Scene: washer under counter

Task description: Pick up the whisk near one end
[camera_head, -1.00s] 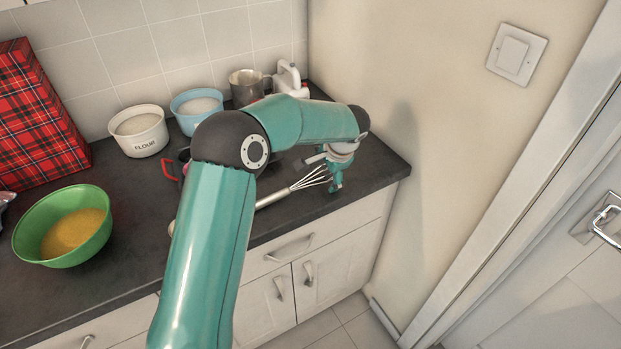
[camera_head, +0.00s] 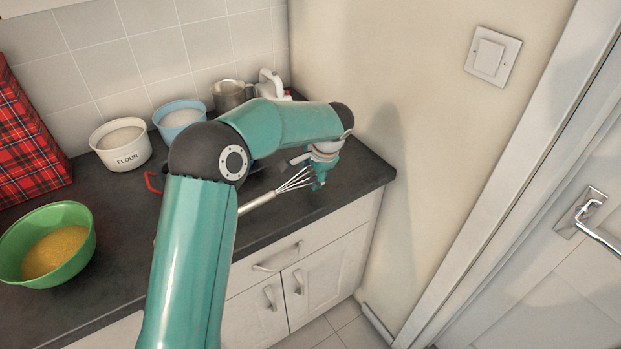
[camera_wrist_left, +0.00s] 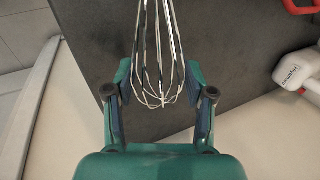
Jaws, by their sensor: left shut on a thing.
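The whisk (camera_head: 258,202) has a pale handle and a wire head, and it lies along the dark countertop near the front edge. Its handle end is hidden behind my left arm in the head view. My left gripper (camera_head: 318,176) is at the wire end, low over the counter near its right end. In the left wrist view, the whisk's wires (camera_wrist_left: 160,55) run between the two green fingers of the gripper (camera_wrist_left: 158,78), which is shut on the wire head. My right gripper is not in view.
A green bowl (camera_head: 82,252) with yellow contents stands at left. A flour pot (camera_head: 124,157), blue bowl (camera_head: 168,124), metal jug (camera_head: 226,96) and white appliance (camera_head: 270,82) line the back. A red handle (camera_head: 152,183) shows beside my arm. A wall (camera_head: 410,110) closes the right side.

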